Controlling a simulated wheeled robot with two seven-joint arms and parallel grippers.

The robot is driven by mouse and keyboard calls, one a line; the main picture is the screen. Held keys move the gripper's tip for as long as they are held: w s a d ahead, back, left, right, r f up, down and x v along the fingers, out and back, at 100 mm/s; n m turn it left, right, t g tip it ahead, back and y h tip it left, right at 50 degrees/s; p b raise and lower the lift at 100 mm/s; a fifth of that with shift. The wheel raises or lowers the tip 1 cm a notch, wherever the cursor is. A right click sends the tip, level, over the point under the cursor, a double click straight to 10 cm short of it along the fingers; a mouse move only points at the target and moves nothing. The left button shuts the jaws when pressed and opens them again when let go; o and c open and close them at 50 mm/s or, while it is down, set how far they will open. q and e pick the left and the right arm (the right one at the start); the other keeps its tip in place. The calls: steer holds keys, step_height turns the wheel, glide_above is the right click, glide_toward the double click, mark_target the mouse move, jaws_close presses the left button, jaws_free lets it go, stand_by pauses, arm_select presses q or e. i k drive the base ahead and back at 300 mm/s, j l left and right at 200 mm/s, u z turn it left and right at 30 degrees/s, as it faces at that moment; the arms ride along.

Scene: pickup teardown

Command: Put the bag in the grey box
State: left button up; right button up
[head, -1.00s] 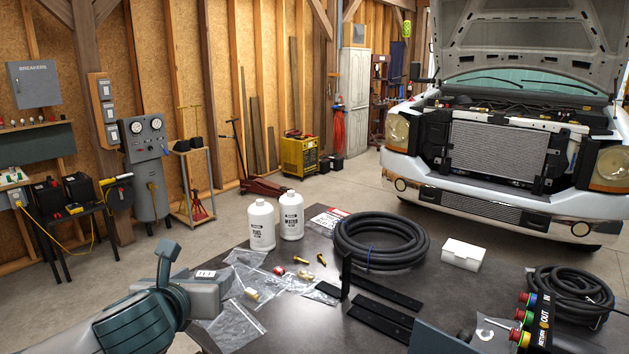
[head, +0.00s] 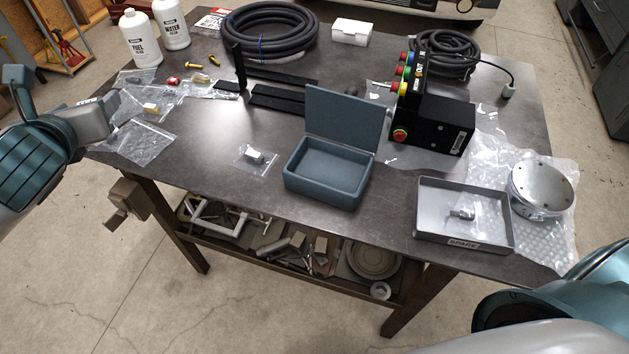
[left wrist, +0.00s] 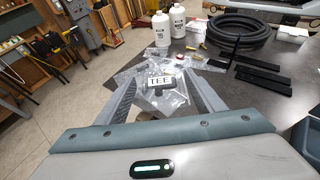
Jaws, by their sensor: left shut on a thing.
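My left gripper (head: 104,112) is at the table's left end. In the left wrist view, its fingers (left wrist: 165,102) are on either side of a clear plastic bag (left wrist: 161,82) with a white label reading TEE, and it is shut on this bag. In the head view the bag is mostly hidden behind the gripper. The grey box (head: 322,187) stands open near the table's front middle, its lid (head: 345,125) raised at the back. It looks empty. The left gripper is well to the left of the box. My right arm shows at the lower right; its gripper is out of view.
A small bag with a grey fitting (head: 256,157) lies left of the box. A SPARE tray (head: 430,238) and black control box (head: 445,122) stand to the right. Two white bottles (head: 139,40) stand behind.

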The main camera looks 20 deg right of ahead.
mark_target(329, 174)
steer(key=k, duration=0.5)
steer(key=z, duration=2.3)
steer(key=k+j, duration=0.7)
steer(key=k, duration=0.2)
